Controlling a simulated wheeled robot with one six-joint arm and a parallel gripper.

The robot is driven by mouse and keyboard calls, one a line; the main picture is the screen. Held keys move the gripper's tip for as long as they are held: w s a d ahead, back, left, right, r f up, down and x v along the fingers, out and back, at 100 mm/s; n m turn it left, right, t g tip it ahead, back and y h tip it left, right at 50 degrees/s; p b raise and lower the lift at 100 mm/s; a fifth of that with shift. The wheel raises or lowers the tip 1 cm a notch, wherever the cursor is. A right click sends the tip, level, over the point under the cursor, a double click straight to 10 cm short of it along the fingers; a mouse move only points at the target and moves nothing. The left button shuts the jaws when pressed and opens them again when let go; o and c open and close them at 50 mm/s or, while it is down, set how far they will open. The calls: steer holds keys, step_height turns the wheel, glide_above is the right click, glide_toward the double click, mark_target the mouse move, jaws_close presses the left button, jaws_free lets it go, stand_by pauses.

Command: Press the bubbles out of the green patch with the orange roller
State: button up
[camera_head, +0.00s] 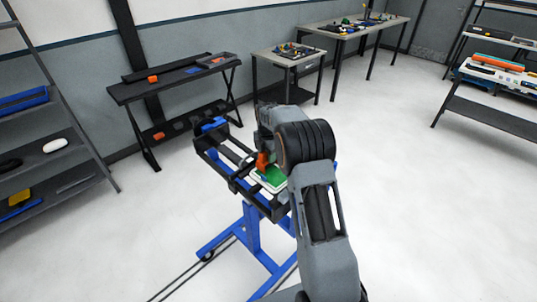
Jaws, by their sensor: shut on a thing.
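The green patch (272,178) lies on a pale panel on top of a black frame with a blue stand, in the middle of the view. The orange roller (262,160) stands at the patch's upper left side. My gripper (264,150) is shut on the orange roller, with my arm coming in from the lower right. The roller's lower end is at or just above the patch; I cannot tell whether it touches. My arm hides the right part of the patch and panel. Bubbles are too small to make out.
The black frame (240,187) stands on a blue wheeled stand (252,232). A dark workbench (170,84) is behind at left, and a small table (288,58) with clutter is behind. Shelves stand at far left and right. The pale floor around the stand is clear.

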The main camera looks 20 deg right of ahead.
steer(key=shift+w, duration=0.1)
stand_by(0.3)
steer(key=shift+a+r+p, duration=0.1)
steer(key=shift+r+p, duration=2.45)
steer(key=shift+r, duration=0.95)
steer(key=shift+w, duration=0.1)
